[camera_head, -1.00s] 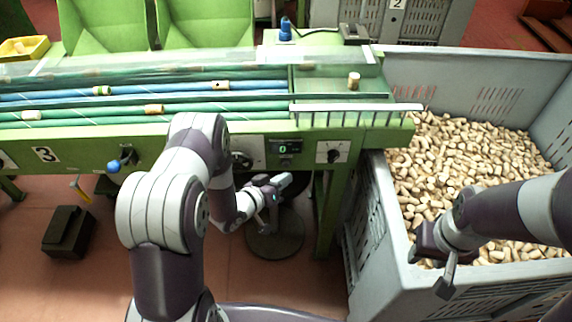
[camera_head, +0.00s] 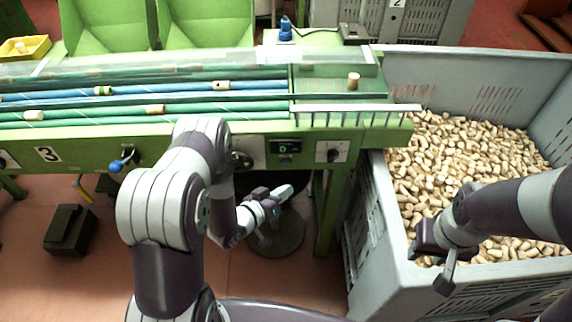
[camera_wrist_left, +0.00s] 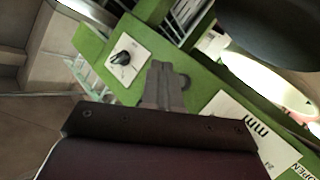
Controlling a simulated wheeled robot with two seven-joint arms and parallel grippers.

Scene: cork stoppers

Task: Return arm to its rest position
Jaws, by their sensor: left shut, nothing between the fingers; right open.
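My left gripper (camera_head: 284,192) is shut and empty, in front of the green machine's front panel, above a round dark base on the floor. In the left wrist view its fingers (camera_wrist_left: 163,88) are together, with the green panel and a black knob (camera_wrist_left: 124,57) beyond them. My right gripper (camera_head: 428,262) is open at the near left rim of the grey crate (camera_head: 362,225). Its fingers are partly hidden, and I see nothing held in it.
The green sorting machine (camera_head: 345,133) carries blue and green belts with a few corks. One cork (camera_head: 353,81) stands on its right end. The grey crate is full of corks (camera_head: 450,150). A dark block (camera_head: 70,231) lies on the floor at left.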

